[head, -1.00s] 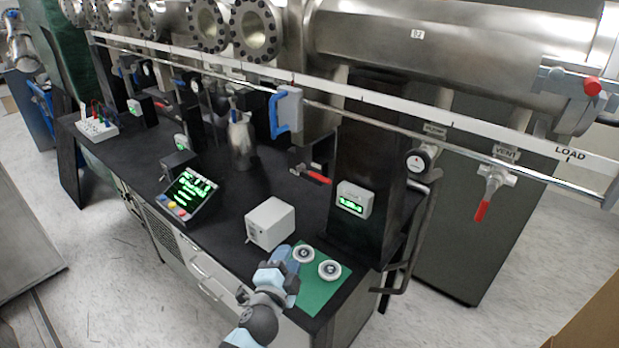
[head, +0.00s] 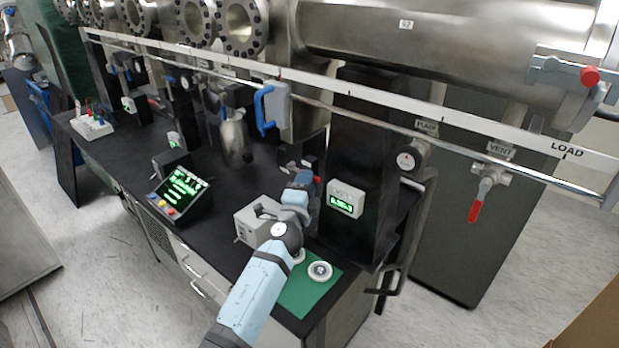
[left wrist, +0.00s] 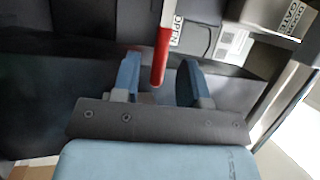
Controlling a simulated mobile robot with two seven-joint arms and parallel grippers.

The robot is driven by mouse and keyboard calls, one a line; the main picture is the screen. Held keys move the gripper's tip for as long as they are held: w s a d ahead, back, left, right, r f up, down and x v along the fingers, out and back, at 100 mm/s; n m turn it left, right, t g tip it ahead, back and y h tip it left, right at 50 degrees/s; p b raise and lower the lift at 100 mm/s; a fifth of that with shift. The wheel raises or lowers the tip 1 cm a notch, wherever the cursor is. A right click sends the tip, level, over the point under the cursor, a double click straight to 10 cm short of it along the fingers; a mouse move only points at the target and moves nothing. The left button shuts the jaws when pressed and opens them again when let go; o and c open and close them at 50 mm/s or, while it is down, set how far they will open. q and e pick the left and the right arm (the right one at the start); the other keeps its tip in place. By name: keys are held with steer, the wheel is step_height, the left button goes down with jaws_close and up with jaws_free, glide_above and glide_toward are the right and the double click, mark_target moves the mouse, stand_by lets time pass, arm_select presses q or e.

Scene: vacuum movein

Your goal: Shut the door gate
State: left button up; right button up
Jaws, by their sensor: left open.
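The gate's red lever handle (left wrist: 161,52) hangs down in the left wrist view, beside a label reading OPEN (left wrist: 177,30). In the head view only a bit of its red end (head: 317,180) shows; my gripper hides the rest. My left gripper (head: 306,178) is open. In the left wrist view its two blue fingers (left wrist: 159,82) stand on either side of the handle's lower end, with gaps visible on both sides. I cannot tell how deep the handle lies between them. A box with a GATE label (left wrist: 288,16) is at the upper right there.
A grey box (head: 252,222) sits left of my forearm, and a green mat (head: 322,290) with round flanges lies under it. A dark column with a green-lit gauge (head: 345,199) stands just right of the gripper. The rail with a blue handle (head: 264,110) runs above.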

arm_select(q)
steer(key=shift+x, duration=1.55)
arm_select(e)
steer(key=shift+d+f, duration=0.1)
steer(key=shift+f, duration=0.25)
arm_select(q)
steer(key=shift+c, duration=0.2)
jaws_close()
steer(key=shift+b, duration=0.4)
